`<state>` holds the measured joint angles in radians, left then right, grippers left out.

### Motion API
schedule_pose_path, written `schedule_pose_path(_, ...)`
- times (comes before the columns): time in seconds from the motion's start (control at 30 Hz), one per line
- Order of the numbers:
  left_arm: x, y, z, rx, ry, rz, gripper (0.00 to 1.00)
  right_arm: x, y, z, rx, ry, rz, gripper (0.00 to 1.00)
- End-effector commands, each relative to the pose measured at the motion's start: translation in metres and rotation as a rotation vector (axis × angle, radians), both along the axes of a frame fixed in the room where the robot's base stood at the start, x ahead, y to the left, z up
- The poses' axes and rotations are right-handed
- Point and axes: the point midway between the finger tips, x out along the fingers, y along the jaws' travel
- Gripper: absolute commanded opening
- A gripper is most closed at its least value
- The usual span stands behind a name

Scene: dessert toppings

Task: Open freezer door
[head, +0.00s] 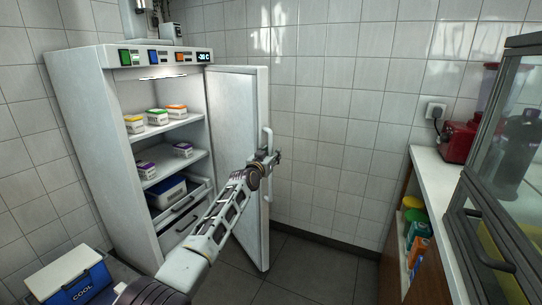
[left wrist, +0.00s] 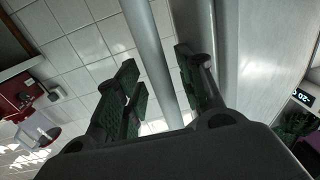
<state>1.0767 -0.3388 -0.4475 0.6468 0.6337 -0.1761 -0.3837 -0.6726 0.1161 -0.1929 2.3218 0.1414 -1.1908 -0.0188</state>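The white freezer (head: 88,135) stands at the left with its interior exposed. Its door (head: 235,120) is swung wide open to the right. The vertical door handle (head: 268,190) is on the door's far right edge. My left gripper (head: 272,158) is at the middle of this handle. In the left wrist view, the fingers of my left gripper (left wrist: 160,92) are spread apart, and the handle bar (left wrist: 150,45) runs between them, with a gap to the left finger. My right gripper is not in view.
Small tubs (head: 157,117) stand on the freezer shelves, and a blue cooler (head: 75,280) sits at the lower left. A counter (head: 440,190) with a red machine (head: 458,142) and a glass cabinet (head: 500,160) line the right. Floor (head: 320,270) between is clear.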

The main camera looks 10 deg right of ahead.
Motion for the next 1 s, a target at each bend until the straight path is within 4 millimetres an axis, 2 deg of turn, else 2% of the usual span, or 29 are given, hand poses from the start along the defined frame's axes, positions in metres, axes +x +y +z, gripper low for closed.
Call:
schedule_pose_path(0.47,-0.001,0.001,-0.001,-0.001,0.002,-0.001,0.39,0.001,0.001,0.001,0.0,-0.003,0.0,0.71)
schedule_pose_path(1.0,-0.016,0.01,-0.001,-0.001,0.001,-0.004,0.39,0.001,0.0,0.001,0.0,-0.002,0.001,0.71)
